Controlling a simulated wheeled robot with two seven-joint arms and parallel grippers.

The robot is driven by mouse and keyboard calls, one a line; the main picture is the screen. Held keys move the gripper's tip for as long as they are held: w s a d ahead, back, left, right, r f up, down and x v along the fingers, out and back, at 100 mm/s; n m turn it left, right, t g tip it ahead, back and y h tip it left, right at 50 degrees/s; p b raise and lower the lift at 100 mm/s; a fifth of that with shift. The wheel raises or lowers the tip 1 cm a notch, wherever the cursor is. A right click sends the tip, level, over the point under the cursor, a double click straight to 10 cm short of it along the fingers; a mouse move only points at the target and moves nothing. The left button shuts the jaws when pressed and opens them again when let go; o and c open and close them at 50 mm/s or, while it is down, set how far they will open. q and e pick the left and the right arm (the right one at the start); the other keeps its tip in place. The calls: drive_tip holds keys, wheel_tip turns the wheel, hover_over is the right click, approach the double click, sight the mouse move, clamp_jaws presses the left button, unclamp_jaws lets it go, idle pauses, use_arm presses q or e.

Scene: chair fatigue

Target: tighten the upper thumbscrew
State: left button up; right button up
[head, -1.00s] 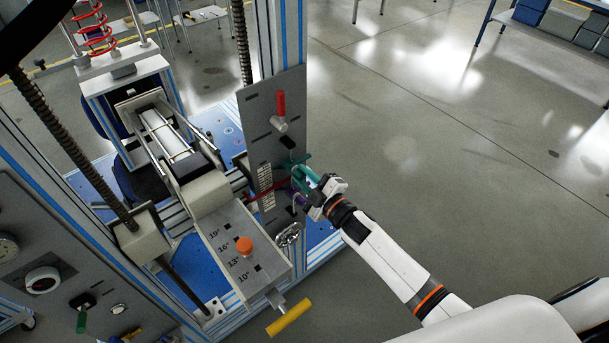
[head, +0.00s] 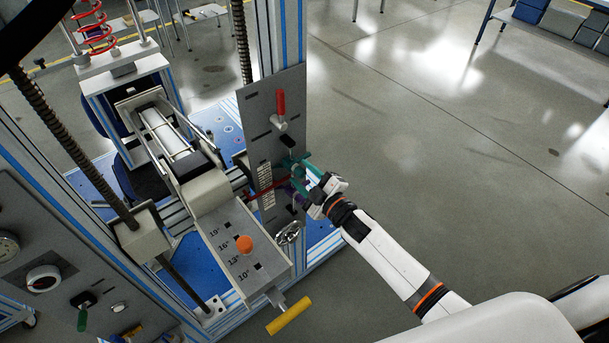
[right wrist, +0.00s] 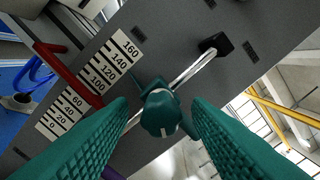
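The teal upper thumbscrew (right wrist: 162,112) is on a metal rod in front of the grey panel, beside the printed scale. In the head view it is small and partly merged with my teal fingers. My right gripper (head: 304,174) is at the panel; in the right wrist view its two ribbed teal fingers (right wrist: 150,128) are apart, one on each side of the thumbscrew's knob, with visible gaps. A purple part (right wrist: 111,173) shows at the bottom edge of that view, mostly cut off. My left gripper is not in view.
A red pointer (right wrist: 66,74) crosses the scale (right wrist: 113,66) close to the left finger. A red-handled lever (head: 281,106) sits higher on the panel. A round metal handwheel (head: 289,233) is below my gripper. The floor to the right is clear.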

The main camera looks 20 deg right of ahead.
drive_tip(key=b+v, duration=0.3)
drive_tip(key=v, duration=0.9)
idle(0.3)
drive_tip(key=s+d+f+m+g+h+b, duration=0.1)
drive_tip(key=s+d+f+m+g+h, duration=0.15)
drive_tip(key=f, duration=0.75)
drive_tip(key=s+d+f+m+g+h, duration=0.15)
drive_tip(key=s+f, duration=0.25)
drive_tip(key=f, duration=0.6)
drive_tip(key=s+d+f+m+g+h+b, duration=0.1)
drive_tip(key=s+f+m+g, duration=0.2)
drive_tip(key=f, duration=0.7)
drive_tip(key=s+a+f+m+g, duration=0.1)
drive_tip(key=s+f+g, duration=0.2)
drive_tip(key=s+f, duration=0.3)
drive_tip(key=s+a+f+m+g, duration=0.1)
drive_tip(key=s+f+g, duration=0.2)
drive_tip(key=s+f, duration=0.4)
drive_tip(key=s+a+f+m+g+h+b, duration=0.1)
drive_tip(key=s+f, duration=0.6)
drive_tip(key=s, duration=0.9)
drive_tip(key=shift+a+m+g, duration=0.2)
drive_tip(key=shift+m+g, duration=0.4)
drive_tip(key=shift+g, duration=0.4)
